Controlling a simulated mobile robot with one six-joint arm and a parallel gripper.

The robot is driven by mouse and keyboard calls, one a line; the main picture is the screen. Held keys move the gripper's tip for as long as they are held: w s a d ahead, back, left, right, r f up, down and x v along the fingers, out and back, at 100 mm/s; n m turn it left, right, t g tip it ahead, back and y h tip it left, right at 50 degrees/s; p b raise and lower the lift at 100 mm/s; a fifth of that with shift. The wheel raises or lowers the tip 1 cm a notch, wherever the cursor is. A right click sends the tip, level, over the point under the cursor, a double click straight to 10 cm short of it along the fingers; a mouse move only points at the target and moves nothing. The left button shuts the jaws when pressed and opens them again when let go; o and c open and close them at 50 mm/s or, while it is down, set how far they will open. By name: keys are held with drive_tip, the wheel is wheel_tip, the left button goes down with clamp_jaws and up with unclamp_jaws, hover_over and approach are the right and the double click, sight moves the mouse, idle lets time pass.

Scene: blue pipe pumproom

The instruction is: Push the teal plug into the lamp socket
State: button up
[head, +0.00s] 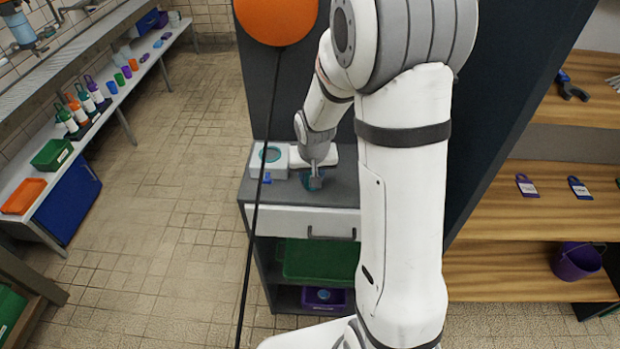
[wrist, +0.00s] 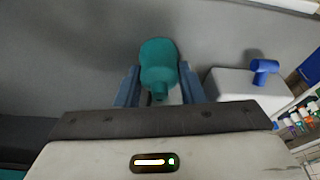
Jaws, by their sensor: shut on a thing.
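The teal plug (wrist: 159,62) sits between the two blue-grey fingers of my gripper (wrist: 158,78) in the wrist view, and the fingers are shut on it. In the head view my gripper (head: 315,184) is low over the grey cabinet top, and a bit of teal (head: 334,184) shows beside the fingers. A white box (head: 257,164) with a teal ring on its face, which looks like the lamp socket, stands just left of my gripper. The white box also shows in the wrist view (wrist: 243,88), at the right, with its face hidden.
A blue stub (head: 266,178) sticks out of the white box. The cabinet (head: 300,219) has a white drawer and shelves with a green crate (head: 305,262) and a purple bin (head: 323,298). A dark panel rises behind. The tiled floor at left is clear.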

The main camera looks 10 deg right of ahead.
drive_tip(key=shift+r, duration=0.1)
wheel_tip(320, 180, up, 10)
drive_tip(key=shift+f+b, duration=0.1)
drive_tip(key=shift+b, duration=0.45)
